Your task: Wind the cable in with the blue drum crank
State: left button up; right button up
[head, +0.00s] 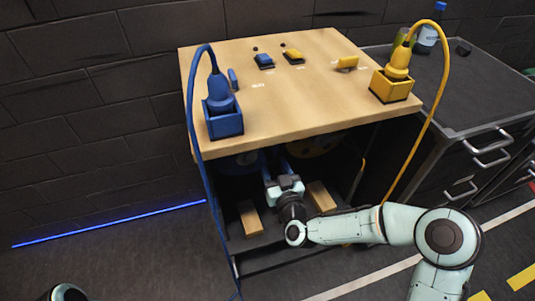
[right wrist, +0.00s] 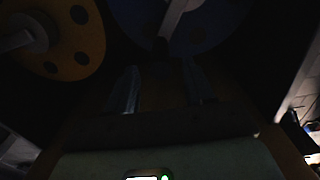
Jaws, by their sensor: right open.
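My right gripper (head: 275,160) reaches under the table edge. In the right wrist view its two fingers (right wrist: 162,85) are apart with nothing clear between them, below the bar and apart from it. My left gripper is not in view.
A yellow drum (right wrist: 62,35) is beside the blue one. On the table (head: 290,95) are a blue plug in a blue box (head: 225,125), a yellow plug in a yellow box (head: 392,88) and small buttons (head: 264,60). Wooden blocks (head: 250,217) lie below. A grey cabinet (head: 450,95) stands right.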

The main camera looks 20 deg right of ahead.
aim_at(268, 153)
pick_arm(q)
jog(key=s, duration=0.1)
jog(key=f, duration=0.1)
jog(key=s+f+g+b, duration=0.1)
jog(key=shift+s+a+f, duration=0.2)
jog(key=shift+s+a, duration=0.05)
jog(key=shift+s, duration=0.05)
pick_arm(e)
jog(key=w, duration=0.6)
jog(key=shift+a, duration=0.15)
grip_shut()
